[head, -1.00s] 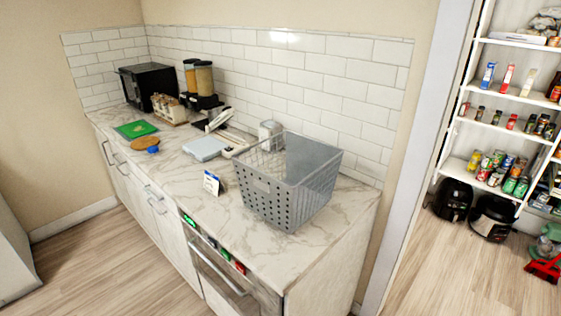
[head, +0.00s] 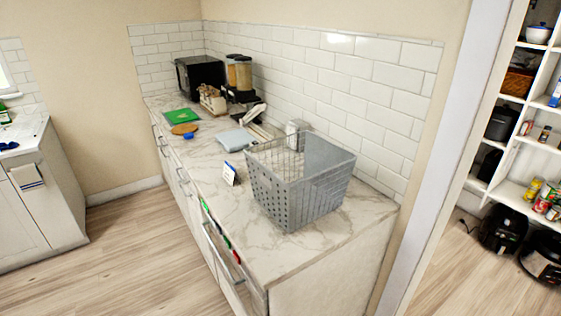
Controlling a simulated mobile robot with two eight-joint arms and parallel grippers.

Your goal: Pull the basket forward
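A grey perforated plastic basket (head: 293,192) stands upright on the near right part of the marble counter (head: 290,244). Its near side is close to the counter's front edge and its far side is near the tiled wall. The basket looks empty, though its floor is mostly hidden by its near walls. Neither of my grippers is in the head view, and nothing touches the basket from my side.
A small white card (head: 230,174) stands left of the basket. Behind are a white canister (head: 296,134), a green board (head: 182,116), a black microwave (head: 199,76) and dispensers (head: 239,73). Pantry shelves (head: 510,192) are at right. Open wooden floor (head: 130,245) lies left.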

